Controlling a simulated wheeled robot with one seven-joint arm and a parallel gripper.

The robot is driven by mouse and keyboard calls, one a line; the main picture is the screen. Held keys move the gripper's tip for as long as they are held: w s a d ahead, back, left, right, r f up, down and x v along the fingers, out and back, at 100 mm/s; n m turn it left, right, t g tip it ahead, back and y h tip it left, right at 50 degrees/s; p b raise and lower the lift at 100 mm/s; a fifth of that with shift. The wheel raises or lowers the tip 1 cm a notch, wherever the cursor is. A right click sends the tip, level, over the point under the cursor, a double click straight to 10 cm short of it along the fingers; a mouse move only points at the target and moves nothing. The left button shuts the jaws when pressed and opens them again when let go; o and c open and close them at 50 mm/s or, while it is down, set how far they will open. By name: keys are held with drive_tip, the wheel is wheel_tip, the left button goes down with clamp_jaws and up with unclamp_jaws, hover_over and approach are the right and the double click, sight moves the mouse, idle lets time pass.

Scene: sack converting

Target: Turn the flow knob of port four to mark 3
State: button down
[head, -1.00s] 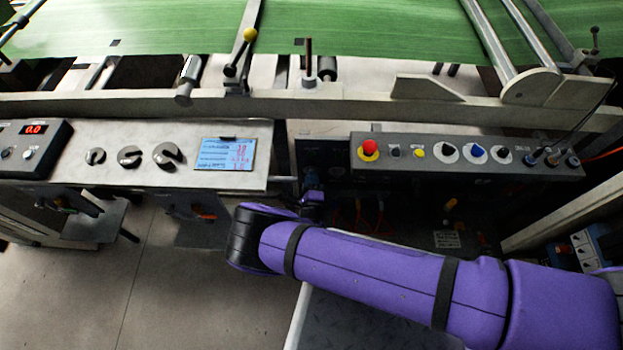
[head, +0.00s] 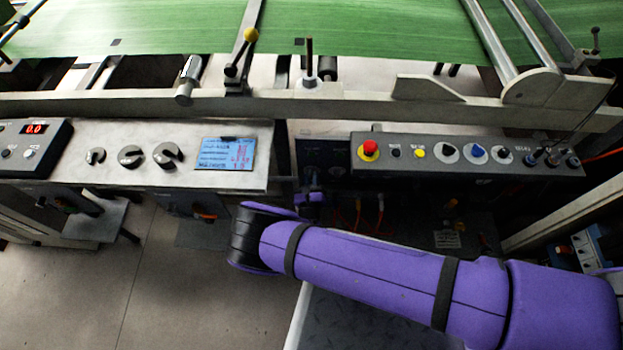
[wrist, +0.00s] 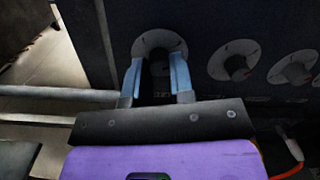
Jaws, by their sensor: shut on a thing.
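In the wrist view my gripper (wrist: 156,65) has its two blue fingers closed on the sides of a dark flow knob (wrist: 159,72), in front of a round grey dial (wrist: 156,39) on a dark upright panel. The fingers hide much of this knob, and I cannot read its setting or port number. Two more dials show to its right, a middle one (wrist: 222,53) and a right one (wrist: 283,70), each with a dark knob and a red mark. In the head view my arm hides most of this low panel.
A grey bar (wrist: 60,93) runs left of my gripper in the wrist view. Orange cables (wrist: 291,148) hang at lower right. In the head view, a control box with a red button (head: 368,150) and a steel panel with a blue display (head: 226,154) overhang the area.

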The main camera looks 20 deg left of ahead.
drive_tip(key=shift+s+m+h, duration=0.1)
drive_tip(key=shift+m+h, duration=0.15)
drive_tip(key=shift+m, duration=3.4)
drive_tip(key=shift+s+m+h, duration=0.1)
drive_tip(key=shift+m+h, duration=0.15)
drive_tip(key=shift+m, duration=3.7)
drive_tip(key=c, duration=1)
unclamp_jaws()
drive_tip(key=shift+w, duration=0.1)
drive_tip(key=s, duration=0.3)
drive_tip(key=s+d, duration=0.1)
drive_tip(key=s, duration=0.3)
drive_tip(key=s+d, duration=0.1)
drive_tip(key=s, duration=0.2)
drive_tip(key=shift+s, duration=0.3)
